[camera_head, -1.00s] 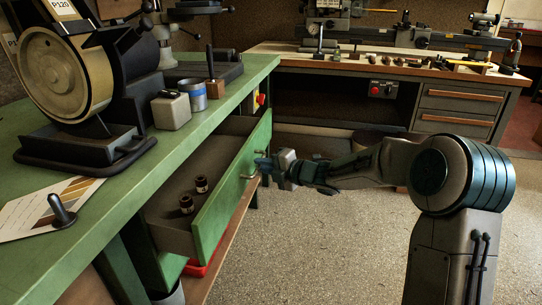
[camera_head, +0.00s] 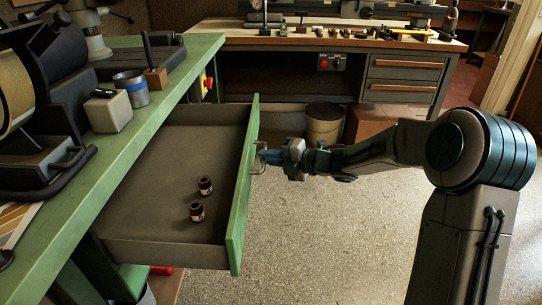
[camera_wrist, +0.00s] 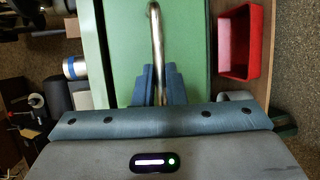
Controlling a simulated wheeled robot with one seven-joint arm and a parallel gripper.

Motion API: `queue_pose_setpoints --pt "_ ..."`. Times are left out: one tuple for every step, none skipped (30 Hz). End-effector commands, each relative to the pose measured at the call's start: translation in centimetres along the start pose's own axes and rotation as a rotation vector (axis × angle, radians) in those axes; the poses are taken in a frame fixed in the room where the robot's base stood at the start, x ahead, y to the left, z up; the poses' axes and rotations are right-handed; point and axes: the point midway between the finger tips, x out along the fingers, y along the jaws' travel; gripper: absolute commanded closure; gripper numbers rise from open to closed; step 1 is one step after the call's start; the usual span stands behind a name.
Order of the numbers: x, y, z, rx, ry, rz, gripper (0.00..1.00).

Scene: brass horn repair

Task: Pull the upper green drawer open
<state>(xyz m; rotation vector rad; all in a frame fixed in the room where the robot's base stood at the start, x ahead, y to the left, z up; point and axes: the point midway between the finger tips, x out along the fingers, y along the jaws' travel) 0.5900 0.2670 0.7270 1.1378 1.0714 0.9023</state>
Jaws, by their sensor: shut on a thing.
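The upper green drawer (camera_head: 243,185) stands well out from under the green workbench (camera_head: 165,65), in the head view. Its grey inside shows, with two small dark cylinders with pale bands, one (camera_head: 205,186) behind the other (camera_head: 196,211). My gripper (camera_head: 266,157) is at the outer side of the green front, shut on the metal bar handle (camera_head: 257,164). In the wrist view the blue fingers (camera_wrist: 160,85) close on the handle (camera_wrist: 156,45), with the green front (camera_wrist: 186,30) behind it.
A red bin (camera_wrist: 239,40) lies to the right in the wrist view. A grey bench with drawers (camera_head: 405,70), a bucket (camera_head: 324,125) and a brown box (camera_head: 372,120) stand at the back. The speckled floor (camera_head: 330,240) in front of the drawer is clear.

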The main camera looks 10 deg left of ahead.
Motion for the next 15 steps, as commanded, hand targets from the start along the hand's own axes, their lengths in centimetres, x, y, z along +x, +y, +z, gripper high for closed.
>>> queue_pose_setpoints --pt "0.03 -0.08 -0.16 0.0 0.005 0.0 1.0" --pt "0.02 -0.09 -0.14 0.0 0.004 -0.001 1.0" --pt "0.0 -0.1 -0.13 0.0 0.004 -0.001 1.0" --pt "-0.01 -0.1 -0.12 0.0 0.004 -0.001 1.0" --pt "-0.02 -0.1 -0.11 0.001 0.003 -0.001 1.0" --pt "-0.04 -0.11 -0.09 0.001 0.003 -0.001 1.0" --pt "-0.05 -0.11 -0.08 0.001 0.003 -0.001 0.84" --pt "-0.06 -0.11 -0.07 0.001 0.002 -0.001 0.76" --pt "-0.08 -0.11 -0.04 0.001 0.001 -0.001 0.68" --pt "-0.09 -0.11 -0.02 0.001 0.001 -0.001 0.68" --pt "-0.1 -0.11 0.0 0.001 0.0 -0.001 0.68" --pt "-0.11 -0.1 0.02 0.001 0.0 -0.001 0.68" --pt "-0.12 -0.1 0.04 0.001 -0.001 -0.001 0.68" --pt "-0.13 -0.1 0.05 0.001 -0.001 -0.001 0.68" --pt "-0.14 -0.09 0.07 0.001 -0.001 -0.001 0.68"
